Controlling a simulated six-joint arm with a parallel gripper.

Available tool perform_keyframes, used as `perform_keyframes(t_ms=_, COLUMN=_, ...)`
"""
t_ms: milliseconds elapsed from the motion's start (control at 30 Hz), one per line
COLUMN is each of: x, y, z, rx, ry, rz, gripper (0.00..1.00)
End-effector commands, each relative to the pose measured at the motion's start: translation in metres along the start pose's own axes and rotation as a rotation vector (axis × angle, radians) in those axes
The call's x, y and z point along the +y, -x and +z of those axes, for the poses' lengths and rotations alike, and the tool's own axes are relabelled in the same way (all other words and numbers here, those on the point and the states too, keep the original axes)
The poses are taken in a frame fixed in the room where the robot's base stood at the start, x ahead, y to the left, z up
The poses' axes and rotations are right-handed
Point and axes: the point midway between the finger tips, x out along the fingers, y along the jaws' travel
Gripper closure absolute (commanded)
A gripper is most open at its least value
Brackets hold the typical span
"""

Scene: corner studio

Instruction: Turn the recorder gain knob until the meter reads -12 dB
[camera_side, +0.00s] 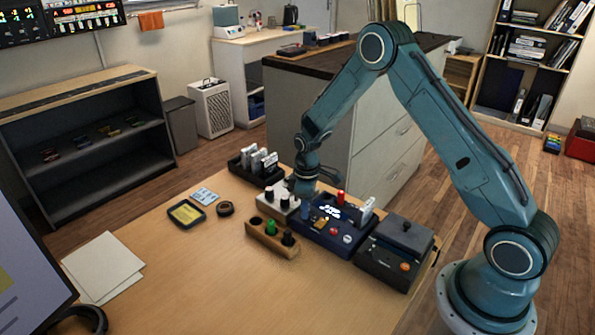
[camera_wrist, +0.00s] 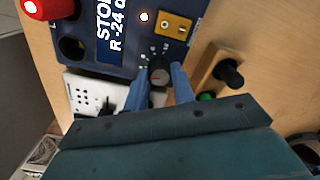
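The recorder (camera_side: 309,233) is a dark blue box on the wooden table in the side view; it also shows in the wrist view (camera_wrist: 112,88). Its lit screen (camera_wrist: 108,32) shows "STOP" and "R -24 d", cut off by the picture's edge. Whether the fingers touch the knob is not clear. In the side view, my wrist partly hides the recorder.
A wooden block (camera_side: 258,239) with green and black knobs stands close in front of the recorder. A white box (camera_side: 266,206) with dark knobs is at its left, a dark box (camera_side: 390,262) at its right. A red knob (camera_wrist: 48,8) rises from the recorder.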

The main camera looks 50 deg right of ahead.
Motion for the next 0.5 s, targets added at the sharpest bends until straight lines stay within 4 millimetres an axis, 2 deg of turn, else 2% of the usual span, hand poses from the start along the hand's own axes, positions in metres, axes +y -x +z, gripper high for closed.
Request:
perform_keyframes(t_ms=33, x=0.0, y=0.0002, z=0.0, rx=0.0, ry=0.0, rz=0.0, gripper=0.85)
perform_keyframes(t_ms=100, x=0.0, y=0.0002, z=0.0, rx=0.0, ry=0.0, rz=0.0, gripper=0.98)
perform_keyframes(t_ms=500, x=-0.0001, y=0.0004, z=0.0001, rx=0.001, ry=-0.051, rz=-0.001, gripper=0.98)
